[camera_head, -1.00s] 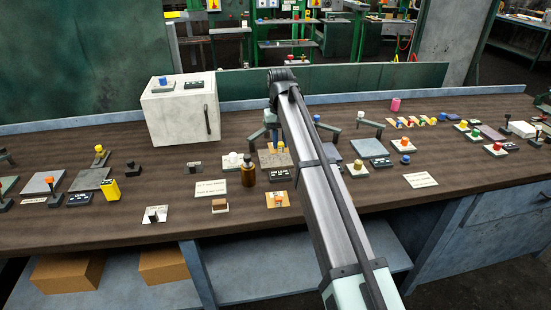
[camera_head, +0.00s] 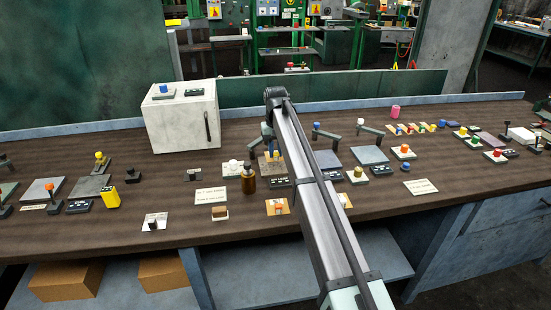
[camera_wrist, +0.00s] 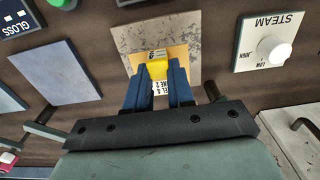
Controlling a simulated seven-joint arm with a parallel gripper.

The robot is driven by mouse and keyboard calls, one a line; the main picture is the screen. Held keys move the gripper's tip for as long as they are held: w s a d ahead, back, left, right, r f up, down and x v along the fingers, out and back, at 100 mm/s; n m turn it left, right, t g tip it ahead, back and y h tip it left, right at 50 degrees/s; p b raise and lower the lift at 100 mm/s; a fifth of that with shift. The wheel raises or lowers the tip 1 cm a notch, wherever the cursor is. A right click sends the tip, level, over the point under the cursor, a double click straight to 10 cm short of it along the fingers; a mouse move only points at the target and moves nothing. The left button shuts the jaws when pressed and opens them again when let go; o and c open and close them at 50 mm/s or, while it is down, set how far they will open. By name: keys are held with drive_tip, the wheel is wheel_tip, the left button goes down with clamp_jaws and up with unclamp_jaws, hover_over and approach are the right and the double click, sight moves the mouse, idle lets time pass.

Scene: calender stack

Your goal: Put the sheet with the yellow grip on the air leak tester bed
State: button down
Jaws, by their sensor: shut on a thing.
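My gripper (camera_wrist: 158,78) has blue fingers and is shut on the yellow grip (camera_wrist: 157,69) of a sheet. The sheet (camera_wrist: 178,52) is tan-orange, with a white label partly hidden between the fingers. In the wrist view it overlaps the near part of a speckled grey-brown plate (camera_wrist: 160,35); whether it touches the plate cannot be told. In the head view my gripper (camera_head: 268,146) is low over that plate (camera_head: 266,167), and my arm hides part of it. The name of this bed cannot be read.
A steam knob panel (camera_wrist: 255,50) is beside the plate. A blue-grey plate (camera_wrist: 50,70) lies on its other side. A brown bottle (camera_head: 248,181) and a white knob panel (camera_head: 230,168) stand close by. A large white box (camera_head: 180,120) stands behind, at left.

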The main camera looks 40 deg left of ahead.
sight(275, 157)
drive_tip(key=shift+f, duration=1.7)
drive_tip(key=shift+f, duration=0.1)
drive_tip(key=c, duration=1)
unclamp_jaws()
wheel_tip(275, 157, up, 12)
drive_tip(key=shift+r, duration=0.1)
